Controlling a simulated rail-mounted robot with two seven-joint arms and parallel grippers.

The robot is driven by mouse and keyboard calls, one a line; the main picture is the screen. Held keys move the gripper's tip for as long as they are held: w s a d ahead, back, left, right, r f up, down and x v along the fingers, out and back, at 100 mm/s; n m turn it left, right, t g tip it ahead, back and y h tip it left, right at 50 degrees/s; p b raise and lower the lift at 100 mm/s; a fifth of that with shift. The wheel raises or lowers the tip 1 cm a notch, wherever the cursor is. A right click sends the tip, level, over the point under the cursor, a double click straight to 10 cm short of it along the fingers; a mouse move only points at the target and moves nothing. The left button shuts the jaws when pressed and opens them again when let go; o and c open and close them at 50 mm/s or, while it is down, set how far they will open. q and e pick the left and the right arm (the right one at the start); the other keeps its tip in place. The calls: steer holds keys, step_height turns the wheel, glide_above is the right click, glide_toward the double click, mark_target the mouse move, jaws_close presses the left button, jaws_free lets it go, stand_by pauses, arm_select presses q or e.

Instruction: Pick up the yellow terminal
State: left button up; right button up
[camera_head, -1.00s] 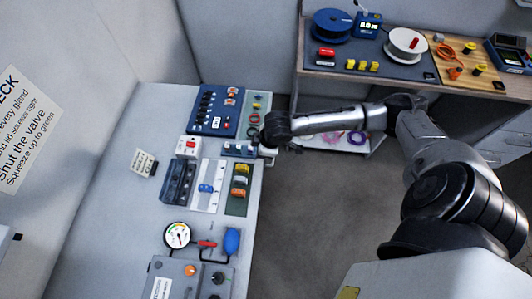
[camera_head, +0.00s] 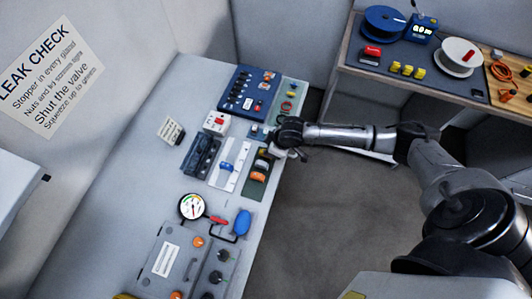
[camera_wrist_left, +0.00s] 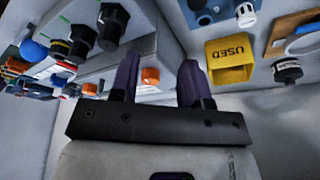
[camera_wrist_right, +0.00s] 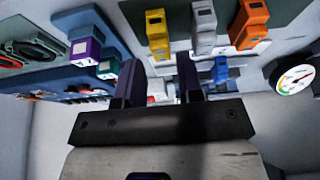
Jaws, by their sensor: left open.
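The yellow terminal (camera_wrist_right: 157,34) stands in a row beside a grey terminal (camera_wrist_right: 203,28) and an orange terminal (camera_wrist_right: 249,25) in the right wrist view. My right gripper (camera_wrist_right: 160,82) is open there, its two fingers apart with nothing held between them. The yellow terminal lies beyond the fingertips, in line with the gap. In the head view my right gripper (camera_head: 284,152) is at the edge of the bench by the green terminal strip (camera_head: 254,190) and hides part of it. My left gripper (camera_wrist_left: 157,82) is open and empty in the left wrist view; the head view does not show it.
The bench holds a blue panel (camera_head: 246,91), a pressure gauge (camera_head: 192,207), a blue squeeze bulb (camera_head: 242,222) and a grey box (camera_head: 165,258). A yellow USED bin (camera_wrist_left: 230,62) is near my left gripper. A side table with spools (camera_head: 385,22) stands at the back right.

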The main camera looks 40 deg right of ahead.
steer(key=shift+b+x, duration=0.3)
steer(key=shift+x, duration=2.05)
steer(key=shift+w+a, duration=0.1)
steer(key=shift+c, duration=0.8)
jaws_close()
steer(key=shift+r, duration=0.15)
